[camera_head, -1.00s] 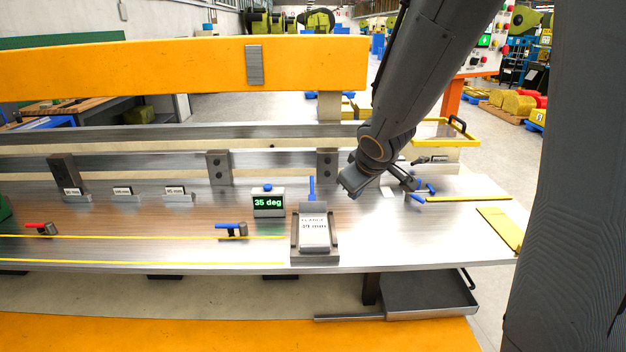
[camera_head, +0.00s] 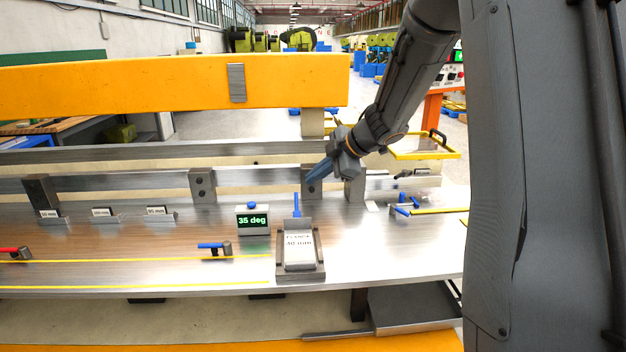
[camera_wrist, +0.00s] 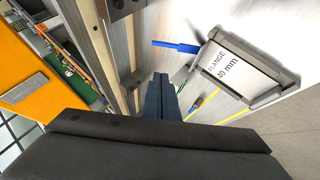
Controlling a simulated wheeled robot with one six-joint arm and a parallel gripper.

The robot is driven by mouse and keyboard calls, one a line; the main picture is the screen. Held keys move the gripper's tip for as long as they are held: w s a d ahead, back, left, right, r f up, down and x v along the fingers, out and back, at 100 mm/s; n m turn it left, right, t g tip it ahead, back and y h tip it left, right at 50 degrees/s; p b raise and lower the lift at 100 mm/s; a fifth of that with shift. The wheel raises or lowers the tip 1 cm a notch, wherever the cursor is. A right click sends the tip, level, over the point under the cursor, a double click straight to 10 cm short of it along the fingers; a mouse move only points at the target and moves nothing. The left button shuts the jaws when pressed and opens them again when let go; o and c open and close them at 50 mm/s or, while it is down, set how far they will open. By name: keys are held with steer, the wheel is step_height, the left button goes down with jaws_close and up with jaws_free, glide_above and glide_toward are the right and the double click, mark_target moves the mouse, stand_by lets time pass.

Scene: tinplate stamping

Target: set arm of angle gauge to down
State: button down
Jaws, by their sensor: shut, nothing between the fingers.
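A small box with a green "35 deg" display (camera_head: 252,222) and a blue knob on top stands on the metal bench. To its right, a tilted sign reading "FLANGE 40 mm" (camera_head: 300,250) sits in a grey holder, with an upright blue lever (camera_head: 297,205) behind it. That lever also shows in the wrist view (camera_wrist: 177,46). I cannot tell for sure which blue lever is the gauge's arm. My gripper (camera_head: 312,178) is shut and empty, above and behind the upright lever, apart from it in the picture. Its dark blue fingers show in the wrist view (camera_wrist: 161,92).
Metal blocks (camera_head: 202,184) stand along the back rail. A blue-handled clamp (camera_head: 214,247) and a red-handled one (camera_head: 15,253) lie by the yellow lines. More blue levers (camera_head: 402,210) are at right. A yellow beam (camera_head: 150,85) spans behind. The bench front is mostly clear.

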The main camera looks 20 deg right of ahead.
glide_above(297, 210)
steer(key=s, duration=0.1)
step_height(297, 210, down, 6)
steer(key=shift+s+r+p, duration=0.1)
steer(key=shift+p, duration=0.25)
steer(key=shift+w+d+f, duration=0.25)
steer(key=shift+f, duration=0.2)
steer(key=shift+w+d+f, duration=0.25)
steer(key=shift+f, duration=0.15)
steer(key=shift+w+d+f+p, duration=0.2)
steer(key=shift+w+f+p, duration=0.2)
steer(key=shift+f, duration=0.15)
steer(key=shift+w, duration=0.1)
steer(key=shift+w+d+f+p, duration=0.15)
steer(key=shift+w+f+p, duration=0.35)
steer(key=shift+w+f, duration=0.25)
steer(key=shift+w+d+f+p, duration=0.1)
steer(key=shift+w+f+p, duration=0.45)
steer(key=shift+f, duration=0.25)
steer(key=shift+r, duration=0.1)
